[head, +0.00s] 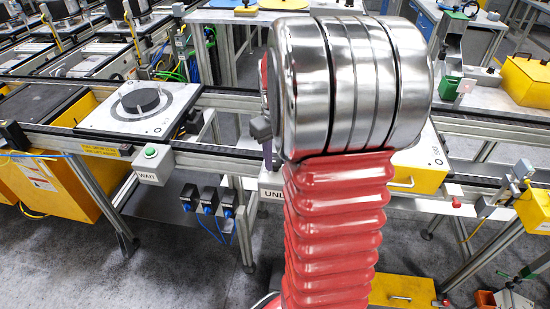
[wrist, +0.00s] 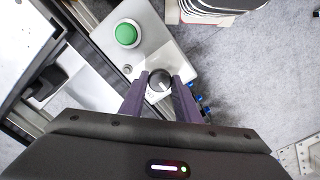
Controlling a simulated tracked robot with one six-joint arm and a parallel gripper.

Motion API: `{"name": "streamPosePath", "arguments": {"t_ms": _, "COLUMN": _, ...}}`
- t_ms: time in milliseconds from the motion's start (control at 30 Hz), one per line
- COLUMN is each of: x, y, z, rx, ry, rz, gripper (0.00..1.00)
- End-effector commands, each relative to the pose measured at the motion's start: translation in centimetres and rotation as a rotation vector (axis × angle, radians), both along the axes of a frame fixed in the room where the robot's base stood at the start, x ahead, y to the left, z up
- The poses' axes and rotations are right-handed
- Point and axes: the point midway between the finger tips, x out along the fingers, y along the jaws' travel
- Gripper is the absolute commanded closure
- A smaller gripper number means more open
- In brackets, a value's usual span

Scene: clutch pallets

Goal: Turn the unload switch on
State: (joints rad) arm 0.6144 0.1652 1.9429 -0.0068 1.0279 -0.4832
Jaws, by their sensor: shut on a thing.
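The unload switch is a black round knob (wrist: 159,77) on a light grey box (wrist: 153,54) in the wrist view. A green push button (wrist: 127,35) sits on the same box, up and left of the knob. The two purple fingers of my gripper (wrist: 163,84) stand on either side of the knob and are shut on it. Which way the knob points is hard to tell. In the head view, a box with the partly covered label "UNL" (head: 270,192) shows beside my red arm. My arm hides the rest of that box and the knob.
A similar box labelled "WAIT" (head: 153,164) with a green button hangs on the conveyor rail to the left. A pallet with a dark disc (head: 141,101) rests on the conveyor behind it. Yellow bins (head: 62,188) stand below.

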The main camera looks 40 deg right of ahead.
Motion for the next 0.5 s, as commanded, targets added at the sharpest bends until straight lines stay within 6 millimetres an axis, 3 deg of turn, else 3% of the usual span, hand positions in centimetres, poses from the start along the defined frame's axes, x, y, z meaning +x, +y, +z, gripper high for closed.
{"name": "streamPosePath", "arguments": {"t_ms": 500, "x": 0.03, "y": -0.01, "z": 0.0, "rx": 0.009, "ry": 0.001, "rz": -0.125, "gripper": 0.93}}
